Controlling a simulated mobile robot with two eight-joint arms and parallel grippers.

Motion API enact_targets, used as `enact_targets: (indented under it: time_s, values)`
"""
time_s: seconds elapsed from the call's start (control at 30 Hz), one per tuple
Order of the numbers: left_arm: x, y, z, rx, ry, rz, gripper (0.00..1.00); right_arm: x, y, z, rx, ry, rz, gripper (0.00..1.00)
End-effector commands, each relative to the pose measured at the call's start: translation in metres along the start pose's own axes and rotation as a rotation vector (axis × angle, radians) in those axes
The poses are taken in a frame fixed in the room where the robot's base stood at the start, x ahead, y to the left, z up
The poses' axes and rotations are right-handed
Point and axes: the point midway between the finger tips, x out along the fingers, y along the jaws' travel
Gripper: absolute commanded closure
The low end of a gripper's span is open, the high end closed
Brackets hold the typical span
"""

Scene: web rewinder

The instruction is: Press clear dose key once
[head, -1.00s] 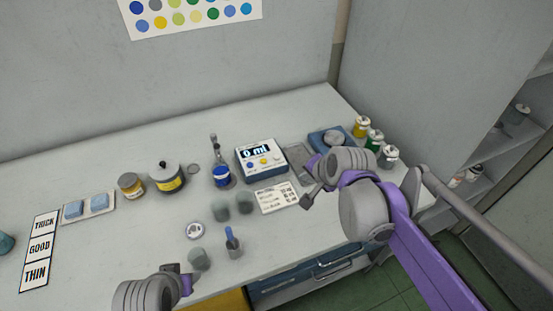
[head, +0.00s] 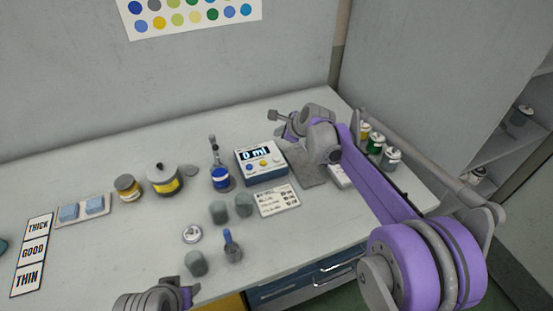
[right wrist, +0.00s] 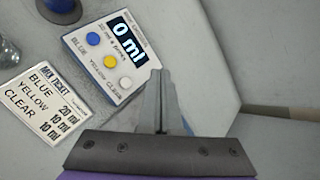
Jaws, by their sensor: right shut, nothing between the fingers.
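The white and blue dosing unit (head: 262,171) stands at the back of the bench, its display reading "0 ml". The right wrist view shows its blue key (right wrist: 93,38), yellow key (right wrist: 110,61) and white clear key (right wrist: 125,81) in a row. My right gripper (head: 274,116) is shut and empty, and in the head view it appears above the unit's back edge. In the right wrist view its fingertips (right wrist: 160,75) appear just right of the clear key; I see no contact. My left gripper (head: 188,294) is at the bottom edge, its jaws unclear.
A mix ticket (head: 277,200) lies in front of the unit. Grey cups (head: 218,212) stand to its left, with a blue jar (head: 220,178) behind them. A grey mat (head: 307,168) lies right of the unit, and lidded bottles (head: 376,144) stand farther right.

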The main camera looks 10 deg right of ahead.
Motion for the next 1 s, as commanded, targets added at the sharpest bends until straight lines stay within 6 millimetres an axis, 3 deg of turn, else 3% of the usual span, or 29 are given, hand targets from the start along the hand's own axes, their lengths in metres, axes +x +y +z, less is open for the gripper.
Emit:
enact_targets:
  time_s: [0.37, 1.0]
  values:
    - [0.006, 0.000, 0.005, 0.000, -0.004, 0.000, 0.50, 0.007, 0.006, -0.006, -0.002, 0.001, 0.001, 1.00]
    - [0.047, 0.000, 0.035, 0.000, -0.022, 0.000, 0.50, 0.060, 0.044, -0.044, -0.003, 0.001, 0.001, 1.00]
